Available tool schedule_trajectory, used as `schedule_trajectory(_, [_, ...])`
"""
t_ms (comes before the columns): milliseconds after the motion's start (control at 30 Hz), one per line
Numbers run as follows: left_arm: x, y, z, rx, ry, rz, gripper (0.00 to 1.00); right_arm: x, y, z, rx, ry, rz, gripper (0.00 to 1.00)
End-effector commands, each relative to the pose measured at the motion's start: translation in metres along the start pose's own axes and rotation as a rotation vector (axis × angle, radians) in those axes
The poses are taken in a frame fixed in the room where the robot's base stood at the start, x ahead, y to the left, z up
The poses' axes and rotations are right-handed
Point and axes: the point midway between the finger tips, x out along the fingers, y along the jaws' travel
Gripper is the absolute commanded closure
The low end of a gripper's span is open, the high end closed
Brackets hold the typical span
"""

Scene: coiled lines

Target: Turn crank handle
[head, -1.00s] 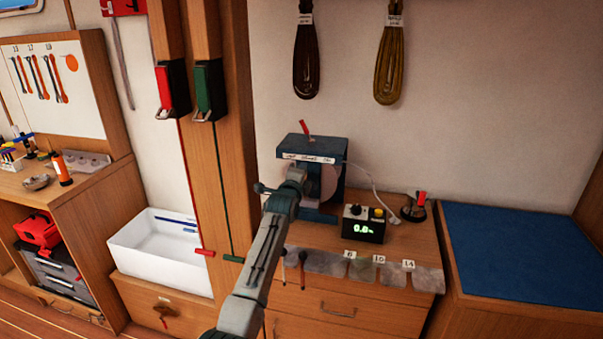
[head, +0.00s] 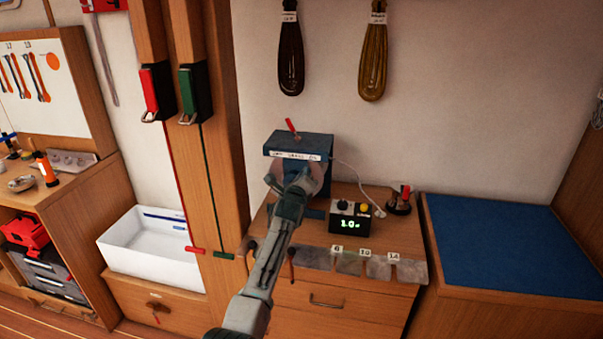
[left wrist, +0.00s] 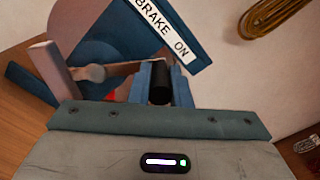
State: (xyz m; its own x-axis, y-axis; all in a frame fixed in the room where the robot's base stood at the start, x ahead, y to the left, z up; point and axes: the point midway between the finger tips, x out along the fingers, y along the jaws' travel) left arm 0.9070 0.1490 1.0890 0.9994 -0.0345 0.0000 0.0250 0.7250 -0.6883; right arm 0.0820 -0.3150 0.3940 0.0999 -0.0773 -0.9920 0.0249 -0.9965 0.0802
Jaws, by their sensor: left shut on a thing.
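A blue winch-like housing (head: 318,147) with a label and a red lever (head: 292,128) on top stands on the wooden cabinet. In the left wrist view the label on the housing (left wrist: 190,20) reads "BRAKE ON". My left gripper (head: 303,178) is in front of the housing. In the left wrist view my left gripper (left wrist: 160,68) is shut on the black crank handle (left wrist: 160,85), which sits between its fingers. A crank arm (left wrist: 115,69) runs left from there. In the head view the gripper hides the crank. My right gripper is not in view.
Coiled lines (head: 373,50) hang on the wall above. A blue mat (head: 510,245) lies bare at right. A white bin (head: 150,262) stands at left.

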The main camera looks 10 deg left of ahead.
Motion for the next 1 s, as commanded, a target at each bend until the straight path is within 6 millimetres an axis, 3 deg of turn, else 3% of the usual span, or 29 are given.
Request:
schedule_trajectory(467, [-0.0001,0.0003,-0.0016,0.013,0.001,0.000,1.00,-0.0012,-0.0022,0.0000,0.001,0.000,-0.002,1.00])
schedule_trajectory(500, [-0.0001,0.0003,-0.0016,0.013,0.001,0.000,0.79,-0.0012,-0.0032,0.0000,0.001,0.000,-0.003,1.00])
schedule_trajectory(600, [-0.0001,0.0003,-0.0016,0.013,0.001,0.000,0.61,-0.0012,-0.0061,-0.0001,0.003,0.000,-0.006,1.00])
schedule_trajectory(1000, [-0.0053,0.0003,-0.0014,0.012,0.000,0.001,0.61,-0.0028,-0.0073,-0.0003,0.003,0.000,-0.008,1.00])
